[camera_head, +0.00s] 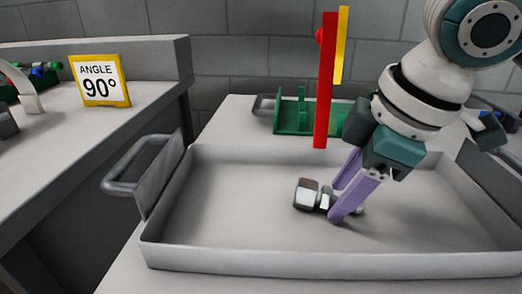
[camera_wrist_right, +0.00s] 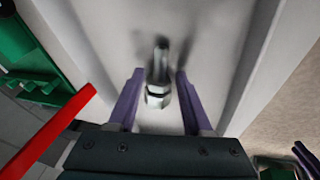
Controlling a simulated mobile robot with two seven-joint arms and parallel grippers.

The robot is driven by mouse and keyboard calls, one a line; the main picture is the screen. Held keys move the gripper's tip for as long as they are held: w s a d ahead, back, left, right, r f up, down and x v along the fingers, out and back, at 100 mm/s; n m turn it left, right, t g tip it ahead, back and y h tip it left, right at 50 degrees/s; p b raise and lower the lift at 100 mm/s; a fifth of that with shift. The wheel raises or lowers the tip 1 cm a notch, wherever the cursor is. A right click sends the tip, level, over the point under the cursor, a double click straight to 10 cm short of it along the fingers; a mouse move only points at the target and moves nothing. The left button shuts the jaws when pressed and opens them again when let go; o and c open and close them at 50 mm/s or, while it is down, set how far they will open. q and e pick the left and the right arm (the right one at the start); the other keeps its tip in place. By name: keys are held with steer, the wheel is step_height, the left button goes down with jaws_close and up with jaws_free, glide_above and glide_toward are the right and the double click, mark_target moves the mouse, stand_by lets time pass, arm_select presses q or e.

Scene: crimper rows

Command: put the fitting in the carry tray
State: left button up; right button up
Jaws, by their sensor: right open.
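The fitting (camera_head: 308,195) is a small grey metal piece with a dark band. It lies on the floor of the large grey carry tray (camera_head: 330,262), near the middle, partly hidden by a finger. My right gripper (camera_head: 339,200) reaches down into the tray from the upper right, its purple fingers at the fitting. In the right wrist view the fitting (camera_wrist_right: 158,92) lies between the two spread fingers of my right gripper (camera_wrist_right: 160,76), with a gap visible on each side. My left gripper is not in view.
A green rack (camera_head: 295,115) stands behind the tray. A red bar (camera_head: 325,85) and a yellow bar (camera_head: 341,45) rise beside my right arm. An "ANGLE 90°" sign (camera_head: 100,82) stands on the left bench. The tray's left half is clear.

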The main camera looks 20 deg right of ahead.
steer(key=p+v, duration=0.4)
steer(key=v, duration=0.8)
